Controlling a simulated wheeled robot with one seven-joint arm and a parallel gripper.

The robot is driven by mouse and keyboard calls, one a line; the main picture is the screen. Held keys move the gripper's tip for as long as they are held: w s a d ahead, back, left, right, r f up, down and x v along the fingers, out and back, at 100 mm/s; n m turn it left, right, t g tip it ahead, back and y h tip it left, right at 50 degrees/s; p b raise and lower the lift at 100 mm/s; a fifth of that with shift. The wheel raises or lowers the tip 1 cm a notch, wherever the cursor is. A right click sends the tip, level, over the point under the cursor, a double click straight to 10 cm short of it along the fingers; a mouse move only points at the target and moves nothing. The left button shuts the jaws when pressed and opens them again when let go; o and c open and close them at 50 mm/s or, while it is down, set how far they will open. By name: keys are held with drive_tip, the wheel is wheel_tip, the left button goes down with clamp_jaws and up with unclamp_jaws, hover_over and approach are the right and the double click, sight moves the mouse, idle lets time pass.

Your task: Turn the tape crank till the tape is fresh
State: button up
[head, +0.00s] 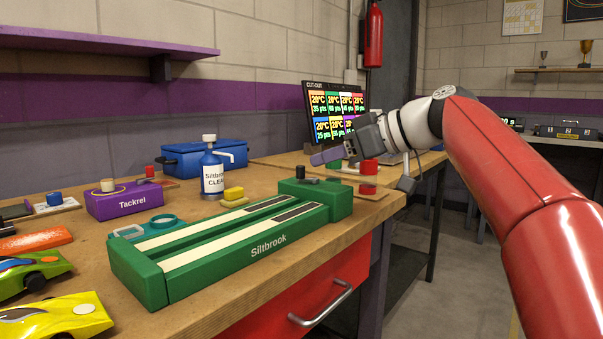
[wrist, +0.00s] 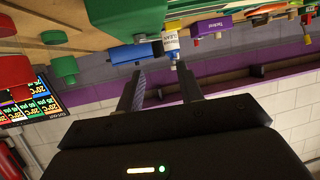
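The green Siltbrook tape unit (head: 250,247) lies on the wooden bench, with two pale tape strips (head: 215,232) whose far right ends are dark. On the raised green box at its right end is a dark crank with a black knob (head: 300,171). In the wrist view the green unit (wrist: 125,14) is at the top, upside down. My gripper (head: 318,158) is above and beyond the box, apart from the crank. Its two fingers (wrist: 160,82) are spread with nothing between them. How worn the tape is cannot be told.
A red knobbed piece (head: 368,190) stands right of the unit, below my gripper. Behind are a Siltbrook bottle (head: 212,173), yellow sponge (head: 233,193) and blue box (head: 190,158). The purple Tackrel unit (head: 128,203) and toy cars (head: 55,318) are left. A screen (head: 323,122) stands behind.

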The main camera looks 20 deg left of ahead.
sight(302, 166)
drive_tip(key=x, duration=0.7)
drive_tip(key=shift+w+f, duration=0.1)
drive_tip(key=shift+c, duration=0.4)
clamp_jaws()
